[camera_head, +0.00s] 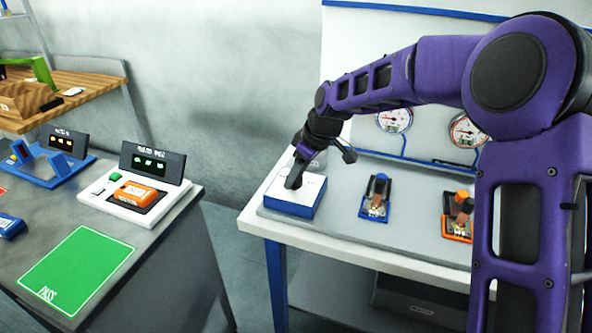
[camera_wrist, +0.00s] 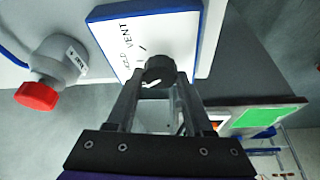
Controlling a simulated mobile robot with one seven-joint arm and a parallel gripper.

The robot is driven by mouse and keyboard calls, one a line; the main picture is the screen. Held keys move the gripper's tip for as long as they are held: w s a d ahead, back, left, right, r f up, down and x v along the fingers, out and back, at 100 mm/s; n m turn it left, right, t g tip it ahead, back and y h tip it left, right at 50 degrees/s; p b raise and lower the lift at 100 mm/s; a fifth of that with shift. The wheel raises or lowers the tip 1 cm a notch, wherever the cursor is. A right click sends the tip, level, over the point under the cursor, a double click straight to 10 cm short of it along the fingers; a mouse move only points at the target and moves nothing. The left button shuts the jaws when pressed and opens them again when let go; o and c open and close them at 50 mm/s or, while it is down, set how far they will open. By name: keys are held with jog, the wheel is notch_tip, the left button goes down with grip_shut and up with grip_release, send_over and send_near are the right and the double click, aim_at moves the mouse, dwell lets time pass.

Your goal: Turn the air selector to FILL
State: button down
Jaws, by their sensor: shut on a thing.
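The air selector is a box with a white top and blue sides (camera_head: 292,208) at the front left of the white bench. In the wrist view its white face (camera_wrist: 108,38) reads VENT, with a second, smaller word beside it that is hard to read. The word FILL does not show. Its black round knob (camera_wrist: 158,68) sits between the fingertips of my gripper (camera_wrist: 158,86). My gripper (camera_head: 295,182) reaches down onto the box top in the head view and is shut on the knob. Where the knob points cannot be told.
A grey fitting with a red cap (camera_wrist: 36,96) stands beside the box in the wrist view. A blue-based fixture (camera_head: 375,197) and an orange-based one (camera_head: 457,218) stand to the right. Gauges (camera_head: 395,119) hang behind. A grey table with a green PASS mat (camera_head: 75,270) is at left.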

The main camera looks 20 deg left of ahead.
jog(key=shift+w+n+g+p, duration=0.1)
jog(key=shift+n+g+p, duration=0.3)
jog(key=shift+n, duration=0.7)
jog(key=shift+c, duration=1.4)
grip_release()
jog(key=v, duration=1.7)
jog(key=shift+d+r, duration=0.15)
